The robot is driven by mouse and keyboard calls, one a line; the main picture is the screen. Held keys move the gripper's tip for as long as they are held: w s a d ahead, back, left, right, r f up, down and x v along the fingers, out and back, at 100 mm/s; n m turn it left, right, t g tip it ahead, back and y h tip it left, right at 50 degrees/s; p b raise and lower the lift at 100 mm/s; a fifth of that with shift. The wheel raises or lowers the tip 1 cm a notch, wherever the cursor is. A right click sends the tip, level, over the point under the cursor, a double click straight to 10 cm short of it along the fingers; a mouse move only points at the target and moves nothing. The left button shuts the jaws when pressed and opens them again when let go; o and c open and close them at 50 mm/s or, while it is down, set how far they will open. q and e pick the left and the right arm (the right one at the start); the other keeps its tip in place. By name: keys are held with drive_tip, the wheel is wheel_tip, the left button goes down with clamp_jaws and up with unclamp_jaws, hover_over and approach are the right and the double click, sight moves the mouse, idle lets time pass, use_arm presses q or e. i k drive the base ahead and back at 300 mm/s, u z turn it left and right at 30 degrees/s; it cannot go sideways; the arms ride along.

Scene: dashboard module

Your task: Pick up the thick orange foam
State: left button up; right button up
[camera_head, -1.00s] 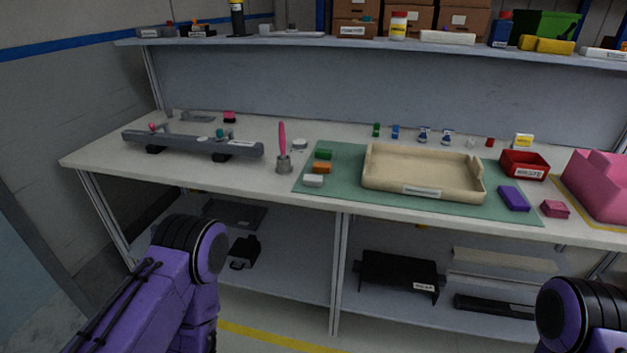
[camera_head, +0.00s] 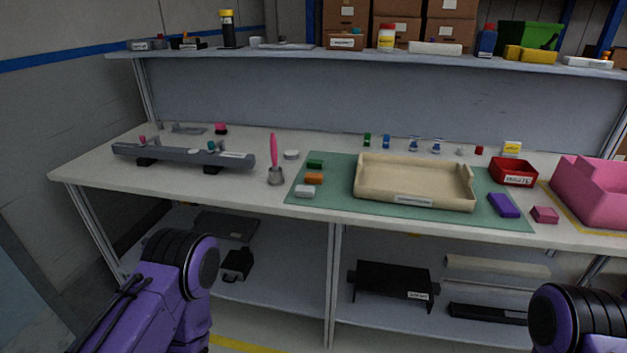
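A small orange foam block (camera_head: 314,179) lies on the left part of the green mat (camera_head: 340,205), on the workbench. A green block (camera_head: 315,164) lies just behind it and a white block (camera_head: 305,191) just in front of it. Purple links of my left arm show at the lower left, and part of my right arm shows at the lower right corner. Neither gripper is in view. Both visible arm parts are in front of the bench, apart from the foam.
A beige tray (camera_head: 414,201) fills the middle of the mat. A pink tool in a grey holder (camera_head: 276,176) stands left of the mat, and a grey bar fixture (camera_head: 182,156) lies farther left. A purple block (camera_head: 504,205) and red bin (camera_head: 513,171) are right. An upper shelf (camera_head: 350,53) overhangs the back.

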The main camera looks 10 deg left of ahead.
sight(311, 178)
drive_tip(key=u, duration=1.95)
drive_tip(key=i, duration=2.3)
drive_tip(key=z, duration=3.8)
